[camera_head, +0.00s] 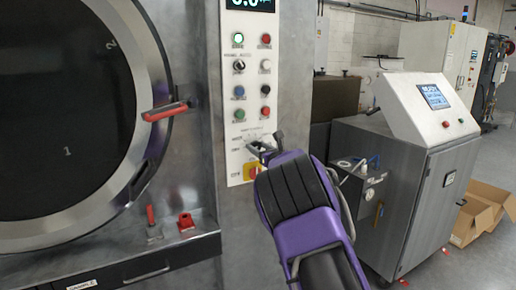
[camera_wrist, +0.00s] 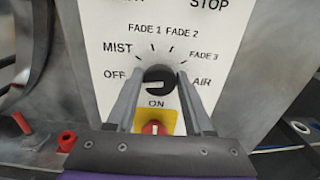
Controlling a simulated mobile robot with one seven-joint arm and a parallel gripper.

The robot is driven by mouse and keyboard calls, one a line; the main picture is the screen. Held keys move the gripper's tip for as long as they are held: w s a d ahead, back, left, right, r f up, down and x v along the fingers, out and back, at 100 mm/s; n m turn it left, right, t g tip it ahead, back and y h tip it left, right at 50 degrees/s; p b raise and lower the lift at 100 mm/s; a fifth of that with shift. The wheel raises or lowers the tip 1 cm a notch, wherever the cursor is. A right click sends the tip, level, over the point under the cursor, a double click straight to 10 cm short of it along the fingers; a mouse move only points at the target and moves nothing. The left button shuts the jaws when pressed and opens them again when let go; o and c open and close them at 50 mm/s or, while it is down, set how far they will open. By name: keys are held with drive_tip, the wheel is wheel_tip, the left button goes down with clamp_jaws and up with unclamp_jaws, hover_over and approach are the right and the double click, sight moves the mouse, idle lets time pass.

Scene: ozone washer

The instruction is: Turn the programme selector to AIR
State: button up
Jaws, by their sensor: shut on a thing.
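The programme selector is a black round knob (camera_wrist: 158,74) on the white panel in the wrist view. Labels OFF, MIST, FADE 1, FADE 2, FADE 3 and AIR fan around it from left over the top to right. In the head view my gripper (camera_head: 264,146) reaches the lower panel (camera_head: 235,165) and hides most of the selector.
A red knob on a yellow plate (camera_wrist: 155,128) sits just below the selector, close under my fingers. Several buttons (camera_head: 238,92) line the panel above. The round door (camera_head: 80,130) with a red handle (camera_head: 166,111) is at left. A steel cabinet (camera_head: 420,190) stands at right.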

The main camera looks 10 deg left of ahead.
clamp_jaws()
